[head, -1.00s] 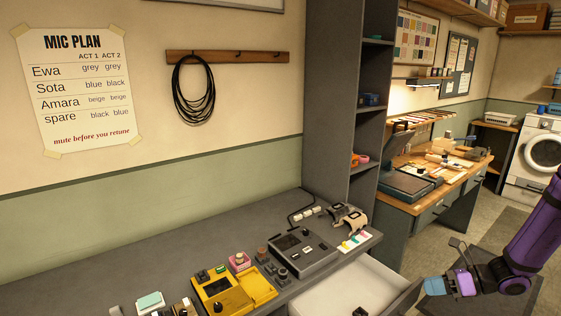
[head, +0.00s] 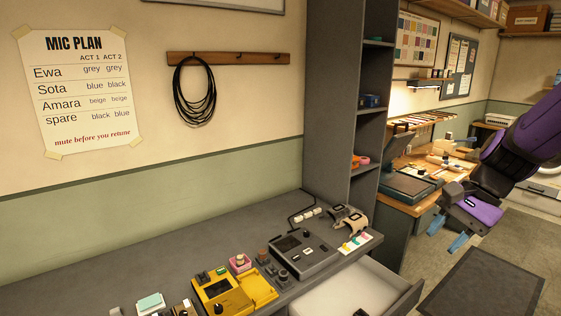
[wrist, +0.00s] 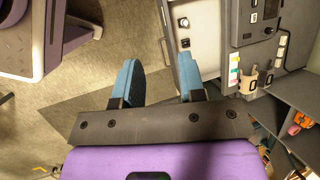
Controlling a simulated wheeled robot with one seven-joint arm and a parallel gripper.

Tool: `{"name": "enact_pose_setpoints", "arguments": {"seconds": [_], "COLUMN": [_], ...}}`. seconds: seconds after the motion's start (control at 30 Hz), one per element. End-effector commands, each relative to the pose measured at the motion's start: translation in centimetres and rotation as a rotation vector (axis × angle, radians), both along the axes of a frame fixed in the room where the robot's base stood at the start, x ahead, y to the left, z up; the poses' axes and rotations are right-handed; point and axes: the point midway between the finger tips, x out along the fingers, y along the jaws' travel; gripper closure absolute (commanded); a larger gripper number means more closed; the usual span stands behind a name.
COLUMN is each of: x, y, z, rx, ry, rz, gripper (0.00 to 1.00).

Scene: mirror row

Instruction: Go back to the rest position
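My gripper (head: 448,233) hangs over open floor at the right of the head view, in front of the wooden workbench. Its two blue fingers point down and stand well apart. In the wrist view my gripper (wrist: 160,78) is open, with only floor between the fingers. It holds nothing and touches nothing that I can see.
A grey counter (head: 165,232) carries a yellow device (head: 222,289) and a grey console (head: 300,256). An open white drawer (head: 345,290) juts out from it. A tall grey shelf (head: 333,110) separates it from the workbench (head: 412,206). A dark mat (head: 480,285) lies on clear floor.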

Motion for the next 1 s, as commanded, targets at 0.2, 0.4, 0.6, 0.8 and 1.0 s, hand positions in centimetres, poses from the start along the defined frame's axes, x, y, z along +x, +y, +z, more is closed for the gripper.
{"name": "enact_pose_setpoints", "arguments": {"seconds": [0.2,0.4,0.6,0.8,1.0], "x": [-3.8,-7.3,-10.8,-13.4,-14.4], "y": [1.2,1.6,1.6,1.2,1.0], "z": [4.1,7.2,9.6,11.2,11.6], "rx": [-0.164,-0.315,-0.466,-0.584,-0.632], "ry": [-0.176,-0.327,-0.473,-0.579,-0.617], "rz": [0.242,0.450,0.644,0.780,0.833], "gripper": [0.63,0.63,0.63,0.63,0.63]}}
